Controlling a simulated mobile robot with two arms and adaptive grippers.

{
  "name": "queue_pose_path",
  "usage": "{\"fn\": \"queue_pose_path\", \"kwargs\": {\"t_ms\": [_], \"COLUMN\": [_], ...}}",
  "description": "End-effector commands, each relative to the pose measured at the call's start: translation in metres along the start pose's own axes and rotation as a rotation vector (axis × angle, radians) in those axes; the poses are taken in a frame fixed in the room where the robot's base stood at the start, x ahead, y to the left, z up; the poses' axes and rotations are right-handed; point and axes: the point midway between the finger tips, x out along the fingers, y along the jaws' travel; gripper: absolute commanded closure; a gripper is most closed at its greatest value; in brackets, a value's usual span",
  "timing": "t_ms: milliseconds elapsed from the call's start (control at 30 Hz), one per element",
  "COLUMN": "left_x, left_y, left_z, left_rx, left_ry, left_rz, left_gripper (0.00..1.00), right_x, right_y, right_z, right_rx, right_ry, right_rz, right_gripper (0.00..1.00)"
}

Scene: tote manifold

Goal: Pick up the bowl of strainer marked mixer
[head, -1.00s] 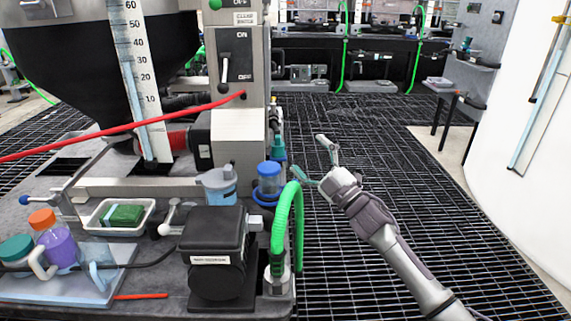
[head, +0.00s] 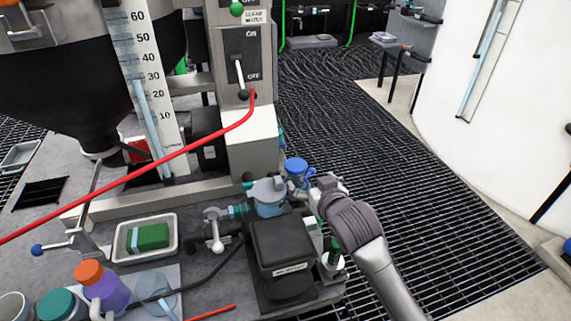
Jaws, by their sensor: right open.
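A clear, bluish strainer-like bowl (head: 268,196) with a grey top stands behind the black box-shaped unit, joined to a teal fitting on its left. A second cup with a blue cap (head: 297,169) stands just behind it to the right. I cannot read a "mixer" mark on either one. My right gripper (head: 312,203) is open, just right of the bluish bowl and in front of the blue-capped cup. Its fingers are partly hidden, and I cannot tell whether they touch the bowl. My left gripper is not in view.
The black unit (head: 282,248) stands close in front of the bowls. A red hose (head: 150,168) crosses the left side. A white tray with a green sponge (head: 148,237) and several bottles sit on the bench at left. Open grating floor (head: 420,220) lies to the right.

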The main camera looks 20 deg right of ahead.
Motion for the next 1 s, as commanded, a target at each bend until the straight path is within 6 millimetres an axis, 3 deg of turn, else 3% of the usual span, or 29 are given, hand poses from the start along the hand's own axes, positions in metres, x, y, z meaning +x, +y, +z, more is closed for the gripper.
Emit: {"fn": "queue_pose_path", "kwargs": {"t_ms": [133, 433, 667, 1000], "left_x": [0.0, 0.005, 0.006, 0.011], "left_y": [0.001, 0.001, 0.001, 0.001], "left_z": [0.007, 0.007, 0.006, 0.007], "left_rx": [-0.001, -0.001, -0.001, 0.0], "left_ry": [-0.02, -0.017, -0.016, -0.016], "left_rz": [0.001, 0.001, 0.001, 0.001], "left_gripper": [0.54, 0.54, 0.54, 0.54], "right_x": [0.009, 0.065, 0.083, 0.13], "right_y": [-0.001, -0.001, -0.001, -0.001], "right_z": [0.003, 0.004, 0.004, 0.004], "right_rx": [0.015, 0.012, 0.011, 0.011], "right_ry": [-0.019, -0.017, -0.016, -0.016], "right_rz": [0.0, 0.0, -0.001, 0.0], "right_gripper": [0.06, 0.06, 0.06, 0.06]}}
